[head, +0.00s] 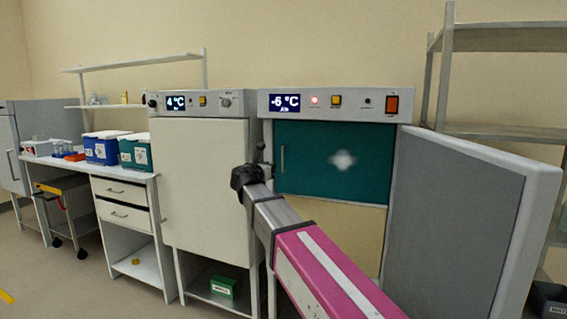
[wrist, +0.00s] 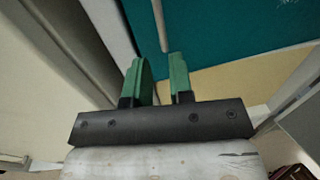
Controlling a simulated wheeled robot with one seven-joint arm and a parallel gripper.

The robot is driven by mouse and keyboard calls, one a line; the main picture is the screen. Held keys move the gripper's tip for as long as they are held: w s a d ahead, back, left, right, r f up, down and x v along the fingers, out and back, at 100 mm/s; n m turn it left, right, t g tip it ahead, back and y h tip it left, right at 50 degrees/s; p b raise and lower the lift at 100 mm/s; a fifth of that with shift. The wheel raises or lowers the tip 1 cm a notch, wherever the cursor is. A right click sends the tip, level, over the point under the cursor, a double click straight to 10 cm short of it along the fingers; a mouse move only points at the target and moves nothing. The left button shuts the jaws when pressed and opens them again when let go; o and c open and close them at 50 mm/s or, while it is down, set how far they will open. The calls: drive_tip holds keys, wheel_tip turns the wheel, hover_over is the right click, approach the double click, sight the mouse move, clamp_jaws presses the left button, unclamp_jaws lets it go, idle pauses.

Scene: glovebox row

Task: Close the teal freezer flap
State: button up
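The teal freezer flap (head: 335,170) covers the upper part of the open freezer cabinet in the head view. It looks nearly flush with the opening; I cannot tell if it is fully shut. It has a white frosty patch and a vertical handle (head: 282,160) at its left edge. My gripper (head: 260,152) is just left of the handle, by the cabinet's left edge. In the wrist view, its green fingers (wrist: 160,78) stand apart with nothing between them. The teal flap (wrist: 235,30) and the pale handle bar (wrist: 160,25) show just beyond the fingertips.
The freezer's large outer door (head: 460,220) stands open to the right, its grey inner face showing. The white cabinet (head: 205,180) to the left is shut. A control panel (head: 335,101) reading -6 °C sits above the flap. A shelf rack (head: 500,40) stands at right.

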drive_tip(key=x, duration=1)
drive_tip(key=shift+w+d, duration=0.1)
drive_tip(key=shift+w, duration=0.2)
